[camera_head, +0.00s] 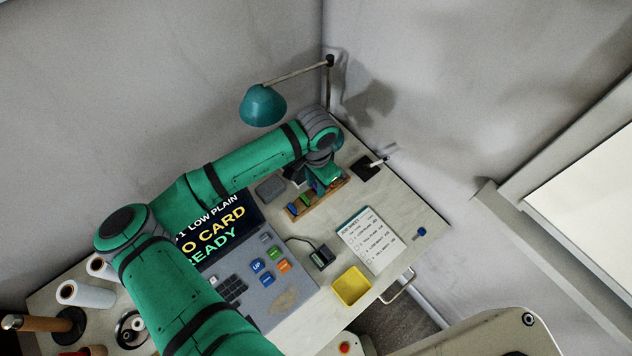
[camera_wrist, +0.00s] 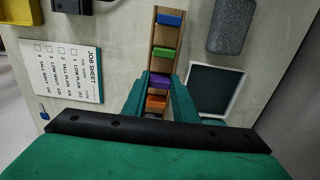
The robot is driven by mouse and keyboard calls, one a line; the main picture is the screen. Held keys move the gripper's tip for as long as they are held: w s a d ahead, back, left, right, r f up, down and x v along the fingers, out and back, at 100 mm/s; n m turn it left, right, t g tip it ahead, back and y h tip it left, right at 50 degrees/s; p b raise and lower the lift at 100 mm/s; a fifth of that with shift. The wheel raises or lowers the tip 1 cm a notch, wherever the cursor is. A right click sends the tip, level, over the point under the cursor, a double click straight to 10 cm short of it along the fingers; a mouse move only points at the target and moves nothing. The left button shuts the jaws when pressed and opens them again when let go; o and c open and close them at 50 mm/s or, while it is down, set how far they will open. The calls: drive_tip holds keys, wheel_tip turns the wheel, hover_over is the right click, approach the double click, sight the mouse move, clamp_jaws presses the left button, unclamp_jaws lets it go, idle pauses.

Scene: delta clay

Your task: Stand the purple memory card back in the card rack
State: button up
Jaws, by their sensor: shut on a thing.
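The wooden card rack (camera_head: 328,199) stands at the back of the desk under my arm; it also shows in the wrist view (camera_wrist: 153,42). The purple memory card (camera_wrist: 160,80) is between my fingertips, in line with the rack. I cannot tell whether its lower edge is seated in a slot or just above it. My gripper (camera_wrist: 159,84) is shut on this card, with one green finger on each side. A blue card (camera_wrist: 169,19) and a green card (camera_wrist: 164,52) stand farther along the rack. An orange card (camera_wrist: 156,101) is on the near side of the purple one.
A grey block (camera_head: 270,188) lies left of the rack, and a dark square pad (camera_head: 366,168) lies right of it. The job sheet (camera_head: 370,240), a yellow tray (camera_head: 351,287) and a small card reader (camera_head: 321,257) are in front. A teal lamp (camera_head: 263,104) stands behind.

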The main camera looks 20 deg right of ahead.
drive_tip(key=shift+f, duration=0.35)
drive_tip(key=o, duration=1.5)
drive_tip(key=shift+r, duration=0.15)
drive_tip(key=shift+r, duration=3.4)
